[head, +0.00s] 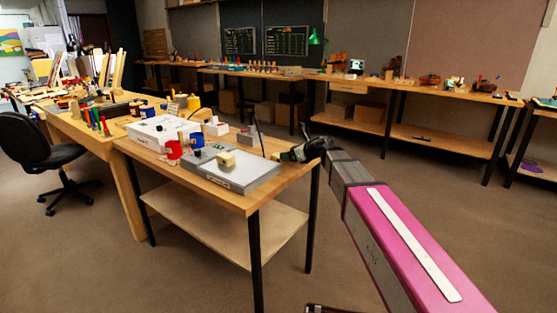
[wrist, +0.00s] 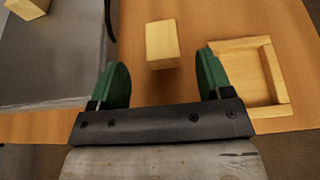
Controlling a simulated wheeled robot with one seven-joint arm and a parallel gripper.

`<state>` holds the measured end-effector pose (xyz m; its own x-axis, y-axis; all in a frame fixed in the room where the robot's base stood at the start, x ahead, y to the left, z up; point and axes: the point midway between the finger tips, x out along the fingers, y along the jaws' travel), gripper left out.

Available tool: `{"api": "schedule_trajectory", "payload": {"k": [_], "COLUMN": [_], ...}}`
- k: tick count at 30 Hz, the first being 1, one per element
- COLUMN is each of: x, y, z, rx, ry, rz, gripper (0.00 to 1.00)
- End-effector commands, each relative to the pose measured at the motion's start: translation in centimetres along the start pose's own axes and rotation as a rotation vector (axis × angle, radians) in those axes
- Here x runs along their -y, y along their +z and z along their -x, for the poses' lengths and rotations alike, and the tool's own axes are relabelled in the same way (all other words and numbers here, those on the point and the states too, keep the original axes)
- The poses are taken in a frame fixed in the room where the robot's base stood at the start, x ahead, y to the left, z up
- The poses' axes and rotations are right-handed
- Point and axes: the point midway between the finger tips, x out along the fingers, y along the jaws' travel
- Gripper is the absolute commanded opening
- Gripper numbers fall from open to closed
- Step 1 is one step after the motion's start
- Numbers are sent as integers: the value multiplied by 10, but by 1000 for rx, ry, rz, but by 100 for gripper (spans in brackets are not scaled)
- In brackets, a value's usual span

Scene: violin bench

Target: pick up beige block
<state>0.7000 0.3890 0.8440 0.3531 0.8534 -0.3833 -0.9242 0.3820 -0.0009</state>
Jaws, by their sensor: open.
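A beige block (wrist: 162,42) lies on the wooden tabletop in the wrist view, just ahead of and between the two green fingertips of my gripper (wrist: 163,76). The jaws are open and empty, and the block's near end is close to the gap. A second pale block (wrist: 29,6) shows at the top left, on a grey case (wrist: 50,62). In the head view this block (head: 226,159) sits on the grey case (head: 232,178). My gripper (head: 284,155) is at the right edge of the workbench there and hides most of what is beside it.
A shallow wooden tray (wrist: 284,84) stands close to the right finger in the wrist view. The bench (head: 251,200) also holds a white box (head: 160,131), a red mug (head: 173,149) and other small items. Floor right of the bench is clear.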

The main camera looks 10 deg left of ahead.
Motion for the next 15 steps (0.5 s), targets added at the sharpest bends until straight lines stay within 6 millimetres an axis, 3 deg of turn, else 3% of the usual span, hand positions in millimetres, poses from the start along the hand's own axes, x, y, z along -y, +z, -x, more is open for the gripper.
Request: {"api": "schedule_trajectory", "payload": {"k": [9, 15], "x": [3, 2], "y": [1, 0], "z": [-40, -50], "rx": [1, 1], "ry": [1, 0], "rz": [0, -1], "gripper": [72, 72]}}
